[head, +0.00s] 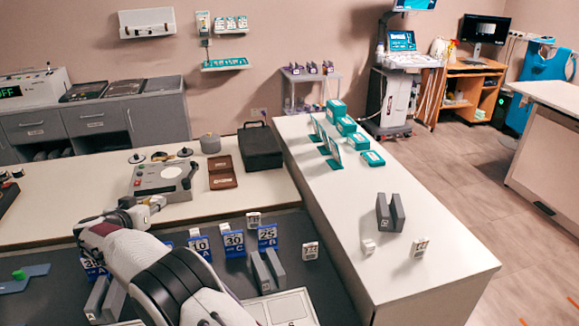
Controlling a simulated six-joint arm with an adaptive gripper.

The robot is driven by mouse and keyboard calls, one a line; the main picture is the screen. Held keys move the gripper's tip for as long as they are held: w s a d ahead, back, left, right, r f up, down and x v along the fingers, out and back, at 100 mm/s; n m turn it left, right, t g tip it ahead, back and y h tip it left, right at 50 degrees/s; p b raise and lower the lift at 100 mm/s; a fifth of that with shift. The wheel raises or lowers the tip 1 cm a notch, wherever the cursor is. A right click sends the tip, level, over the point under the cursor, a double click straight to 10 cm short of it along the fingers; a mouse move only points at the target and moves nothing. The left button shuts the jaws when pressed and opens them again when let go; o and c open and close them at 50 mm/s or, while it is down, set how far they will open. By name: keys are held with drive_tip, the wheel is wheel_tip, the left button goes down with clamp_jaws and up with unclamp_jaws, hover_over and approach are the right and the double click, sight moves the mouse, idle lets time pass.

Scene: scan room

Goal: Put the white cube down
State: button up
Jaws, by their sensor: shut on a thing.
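My arm reaches in from the bottom of the head view, and my gripper (150,204) is at its far end, in front of the grey box device. The gripper is small here and partly covered by my own arm. It is shut on a small pale thing at its tip, which fits a white cube, but its shape is unclear. Other small white cubes with printed faces stand apart from it: one by the blue number cards (253,219), one on the dark mat (310,251), and two on the right white counter, at its left side (368,246) and further right (420,247).
Blue number cards (233,243) and grey upright blocks (268,270) crowd the dark mat. A grey box device (163,179), a brown case (222,172) and a black case (260,147) stand behind. Dark blocks (390,212) stand on the right counter (430,282), whose front is clear.

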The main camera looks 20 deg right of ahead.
drive_tip(key=w+d+r+m+g+h, duration=0.1)
drive_tip(key=w+d, duration=0.1)
drive_tip(key=d, duration=0.7)
drive_tip(key=w+d+r+m+h, duration=0.1)
drive_tip(key=w+d+r, duration=0.15)
drive_tip(key=d, duration=0.55)
drive_tip(key=m+g+h, duration=0.2)
drive_tip(key=m+h, duration=0.1)
hover_over(345, 200)
drive_tip(key=shift+a+f, duration=0.1)
drive_tip(key=shift+f, duration=0.05)
drive_tip(key=shift+f, duration=0.15)
drive_tip(key=shift+f, duration=3)
